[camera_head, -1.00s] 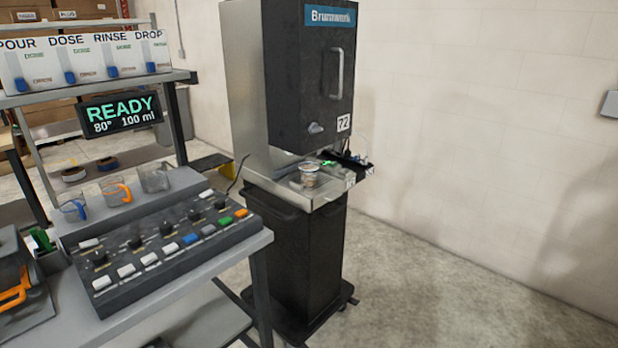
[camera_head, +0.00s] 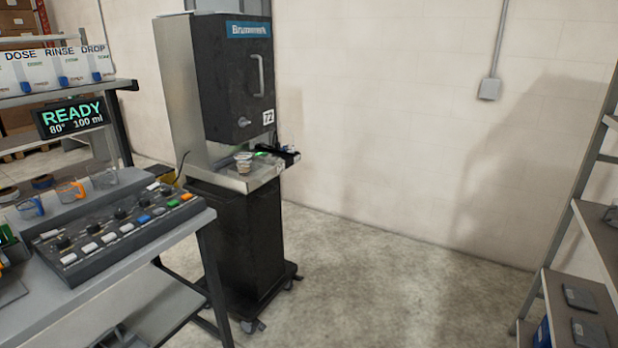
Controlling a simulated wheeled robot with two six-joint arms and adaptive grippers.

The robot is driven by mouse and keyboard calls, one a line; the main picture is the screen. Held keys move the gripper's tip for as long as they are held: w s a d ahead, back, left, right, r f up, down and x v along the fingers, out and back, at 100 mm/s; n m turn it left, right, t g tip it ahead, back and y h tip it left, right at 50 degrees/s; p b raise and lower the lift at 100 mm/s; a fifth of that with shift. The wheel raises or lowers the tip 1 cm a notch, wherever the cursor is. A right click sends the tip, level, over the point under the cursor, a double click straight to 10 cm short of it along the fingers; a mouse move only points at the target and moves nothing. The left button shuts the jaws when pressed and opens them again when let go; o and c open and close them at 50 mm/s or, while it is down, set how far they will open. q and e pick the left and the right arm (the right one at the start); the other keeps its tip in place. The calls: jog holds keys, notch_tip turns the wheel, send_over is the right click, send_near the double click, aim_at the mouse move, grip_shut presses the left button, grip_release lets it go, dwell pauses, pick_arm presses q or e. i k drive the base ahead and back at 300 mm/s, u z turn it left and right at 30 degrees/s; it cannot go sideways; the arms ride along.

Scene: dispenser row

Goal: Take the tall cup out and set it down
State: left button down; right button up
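A control panel (camera_head: 118,228) with knobs and coloured buttons lies on the bench at left. Several clear cups with coloured handles, one orange (camera_head: 70,192), stand behind it. A READY display (camera_head: 73,116) hangs above. A shelf rack (camera_head: 594,240) stands at far right; the floor between is clear.

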aim_at(242, 160)
jog(key=u, duration=1.5)
jog(key=k, duration=0.1)
jog(key=z, duration=2.15)
jog(key=i, duration=1.25)
jog(key=u, duration=0.85)
jog(key=i, duration=0.75)
jog(key=u, duration=0.9)
